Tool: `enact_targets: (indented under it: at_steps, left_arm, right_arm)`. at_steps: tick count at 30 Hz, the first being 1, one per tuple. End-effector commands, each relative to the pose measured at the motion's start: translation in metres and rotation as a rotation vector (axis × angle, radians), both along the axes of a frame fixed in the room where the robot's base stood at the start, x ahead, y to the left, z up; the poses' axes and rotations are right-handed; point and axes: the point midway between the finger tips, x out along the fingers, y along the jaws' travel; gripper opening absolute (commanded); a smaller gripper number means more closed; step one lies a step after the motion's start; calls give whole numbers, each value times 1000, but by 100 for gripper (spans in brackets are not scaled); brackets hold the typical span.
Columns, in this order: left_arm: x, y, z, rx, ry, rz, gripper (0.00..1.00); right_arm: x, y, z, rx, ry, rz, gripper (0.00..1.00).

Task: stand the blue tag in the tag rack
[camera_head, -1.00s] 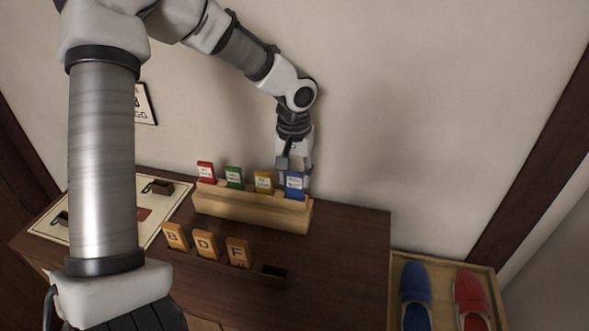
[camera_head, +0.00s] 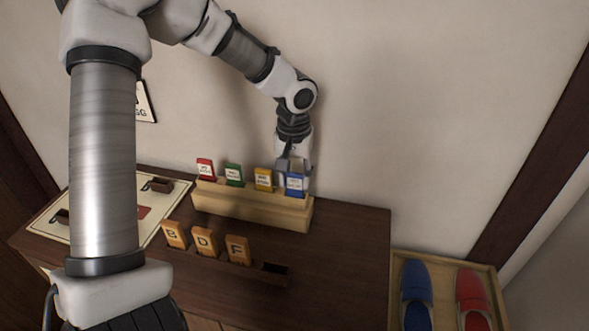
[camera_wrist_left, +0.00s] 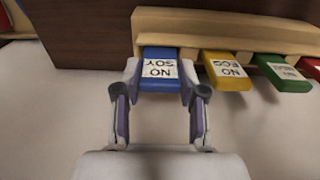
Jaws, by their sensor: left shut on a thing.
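The blue tag (camera_head: 296,184) stands upright at the right end of the wooden tag rack (camera_head: 250,206). In the left wrist view the blue tag (camera_wrist_left: 158,54) reads "NO SOY", and its lower part is inside the rack (camera_wrist_left: 270,42). My left gripper (camera_head: 290,164) is behind the rack by the wall. In the wrist view my left gripper (camera_wrist_left: 160,92) has its two fingers on either side of the tag's upper end, shut on it. The yellow (camera_head: 264,180), green (camera_head: 234,175) and red (camera_head: 205,169) tags stand in the rack to its left. My right gripper is not in view.
Wooden lettered blocks (camera_head: 204,242) stand in front of the rack, beside an empty dark slot (camera_head: 275,267). A cream board (camera_head: 160,222) lies at the left. A tray (camera_head: 447,261) with blue and red slippers is at the right. The wall is close behind.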

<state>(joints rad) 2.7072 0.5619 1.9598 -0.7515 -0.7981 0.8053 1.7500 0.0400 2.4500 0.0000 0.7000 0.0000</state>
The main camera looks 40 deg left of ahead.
Motion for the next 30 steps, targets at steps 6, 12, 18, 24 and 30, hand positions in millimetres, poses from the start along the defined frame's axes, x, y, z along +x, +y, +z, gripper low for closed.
enact_targets:
  at_steps: [6,12,18,24,30]
  left_arm:
    - [0,0,0,0,0,0,48]
    - [0,0,0,0,0,0,70]
    - [0,0,0,0,0,0,98]
    - [0,0,0,0,0,0,100]
    - [0,0,0,0,0,0,100]
  right_arm:
    - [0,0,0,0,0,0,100]
    - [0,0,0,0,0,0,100]
    - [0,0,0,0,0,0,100]
    - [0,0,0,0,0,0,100]
    - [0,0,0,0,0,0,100]
